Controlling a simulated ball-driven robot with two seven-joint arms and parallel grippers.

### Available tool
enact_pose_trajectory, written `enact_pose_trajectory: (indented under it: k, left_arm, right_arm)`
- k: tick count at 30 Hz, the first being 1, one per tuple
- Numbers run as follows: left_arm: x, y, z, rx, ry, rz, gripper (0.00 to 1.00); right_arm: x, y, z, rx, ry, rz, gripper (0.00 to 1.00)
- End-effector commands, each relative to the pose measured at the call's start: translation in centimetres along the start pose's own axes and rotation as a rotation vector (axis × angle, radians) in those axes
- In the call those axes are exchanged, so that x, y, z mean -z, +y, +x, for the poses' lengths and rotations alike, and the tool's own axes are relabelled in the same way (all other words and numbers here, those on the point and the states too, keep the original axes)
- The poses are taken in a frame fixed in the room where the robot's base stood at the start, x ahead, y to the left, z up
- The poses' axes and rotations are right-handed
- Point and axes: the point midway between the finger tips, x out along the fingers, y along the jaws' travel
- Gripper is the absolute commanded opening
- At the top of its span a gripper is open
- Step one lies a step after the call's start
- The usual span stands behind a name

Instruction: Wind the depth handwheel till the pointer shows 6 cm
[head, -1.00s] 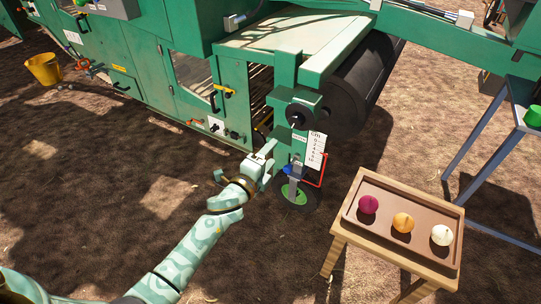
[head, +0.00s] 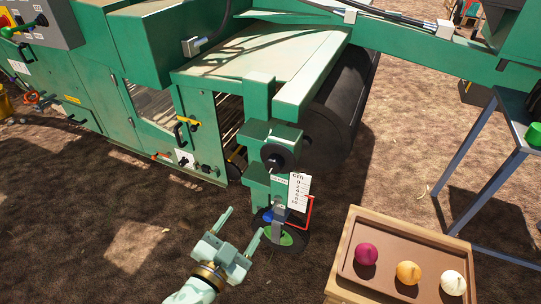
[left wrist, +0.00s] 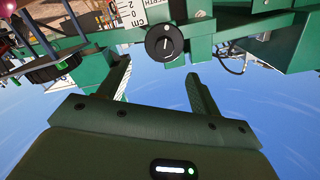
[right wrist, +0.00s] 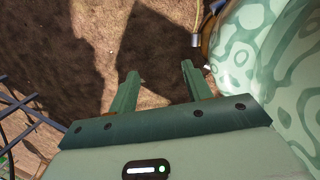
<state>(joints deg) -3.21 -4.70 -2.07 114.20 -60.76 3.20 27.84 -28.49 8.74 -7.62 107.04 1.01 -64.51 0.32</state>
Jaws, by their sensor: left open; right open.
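The depth handwheel (head: 279,157) is a black disc on the green post at the end of the machine. The left wrist view shows it as a black knob (left wrist: 164,42) with a white mark. Below it hangs a white cm scale (head: 300,190). A red pointer rod (head: 309,215) reaches the scale's right side; its exact reading is too small to tell. My left gripper (head: 242,223) is open and empty, below and left of the handwheel, apart from it. In the left wrist view its jaws (left wrist: 159,72) point towards the handwheel. My right gripper (right wrist: 160,72) is open and empty above soil.
A small green wheel (head: 278,236) with a black tyre stands under the post. A wooden stand (head: 345,262) at lower right carries a tray with three onions. A black roller (head: 342,105) lies behind the post. Open soil lies left of my left gripper.

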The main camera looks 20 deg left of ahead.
Motion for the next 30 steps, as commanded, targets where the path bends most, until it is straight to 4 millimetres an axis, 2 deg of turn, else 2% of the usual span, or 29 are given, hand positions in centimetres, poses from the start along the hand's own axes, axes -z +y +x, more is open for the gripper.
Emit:
enact_pose_trajectory:
  k: [2,6,11,17,24,30]
  left_arm:
    - [1.2,-0.7,0.1,0.014,0.025,-0.138,0.64]
    - [1.4,-0.8,0.1,0.014,0.029,-0.311,0.64]
    - [1.4,-0.8,1.0,0.011,0.030,-0.370,0.64]
    - [1.5,-0.9,5.0,0.010,0.033,-0.364,0.64]
    - [1.5,-1.0,11.2,0.012,0.029,-0.364,0.64]
    - [1.5,-1.0,14.9,0.012,0.027,-0.366,0.64]
  right_arm:
    - [0.1,0.4,-0.4,-0.009,-0.005,-0.007,0.49]
    - [-0.1,0.5,-0.5,-0.010,-0.022,-0.017,0.49]
    - [-0.1,0.6,-0.6,-0.011,-0.023,-0.019,0.49]
    - [0.2,1.0,-1.0,-0.020,-0.023,-0.023,0.49]
    - [1.0,2.3,-2.4,-0.048,-0.020,-0.033,0.49]
    - [2.0,2.9,-3.2,-0.061,0.003,-0.029,0.49]
